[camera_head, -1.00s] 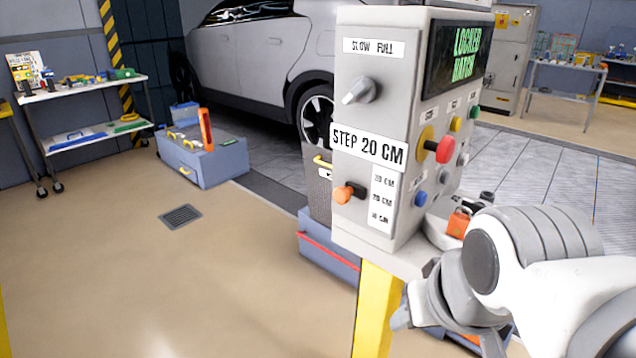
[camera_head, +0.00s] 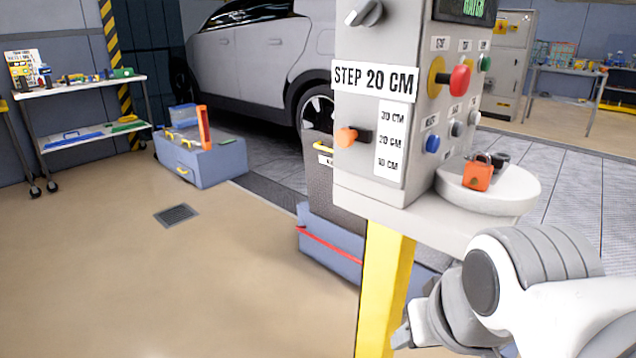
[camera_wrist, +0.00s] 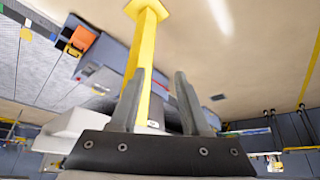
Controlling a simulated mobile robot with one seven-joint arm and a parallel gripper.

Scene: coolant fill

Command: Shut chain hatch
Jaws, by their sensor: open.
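I cannot make out a chain hatch in either view. The grey control box (camera_head: 360,185) stands right of centre in the head view, with a "STEP 20 CM" label. The word "HATCH" shows in green on its display (camera_head: 468,10), which is cut off at the top. An orange padlock (camera_head: 477,173) sits on a pale round dish (camera_head: 510,192) beside the box. My gripper (camera_wrist: 157,75) is open, with nothing visible between its fingers. In the wrist view, a yellow post (camera_wrist: 147,25) shows beyond the fingers.
The box's shelf (camera_head: 425,232) rests on the yellow post. A blue case with a red stripe (camera_head: 328,258) lies close behind the post. A blue toolbox (camera_head: 200,165) stands farther left, before a parked car (camera_head: 255,55). The floor at lower left is clear.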

